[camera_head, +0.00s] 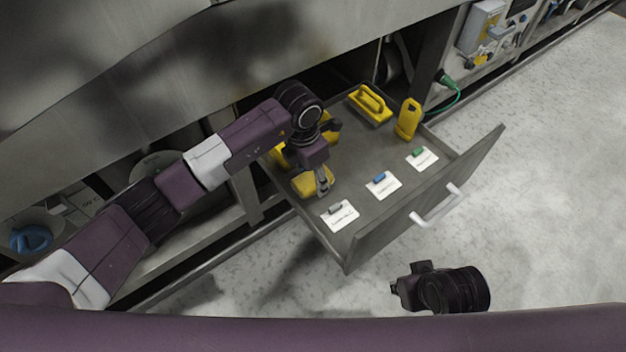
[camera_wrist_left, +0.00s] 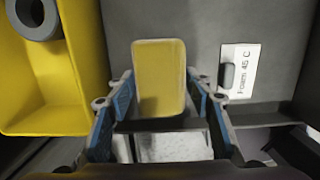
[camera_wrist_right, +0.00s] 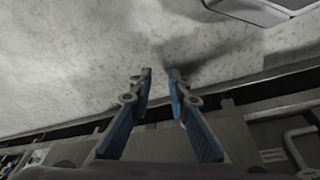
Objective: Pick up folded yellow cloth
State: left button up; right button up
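The folded yellow cloth (camera_head: 308,181) lies at the left end of the open drawer, near its left wall. My left gripper (camera_head: 322,188) reaches down over it and hides part of it in the head view. In the left wrist view the cloth (camera_wrist_left: 158,80) sits between the two blue-padded fingers of the left gripper (camera_wrist_left: 160,92). The fingers stand apart with narrow gaps beside the cloth; a firm grip does not show. My right gripper (camera_head: 396,288) is outside the drawer above the floor. The right wrist view shows its fingers (camera_wrist_right: 161,72) apart and empty.
A yellow container (camera_wrist_left: 45,90) stands left of the cloth. Metal machine panels overhang the drawer. The floor in front is clear.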

aim_at(312, 179)
pick_arm(q)
jog(key=c, duration=0.4)
jog(key=shift+c, duration=0.2)
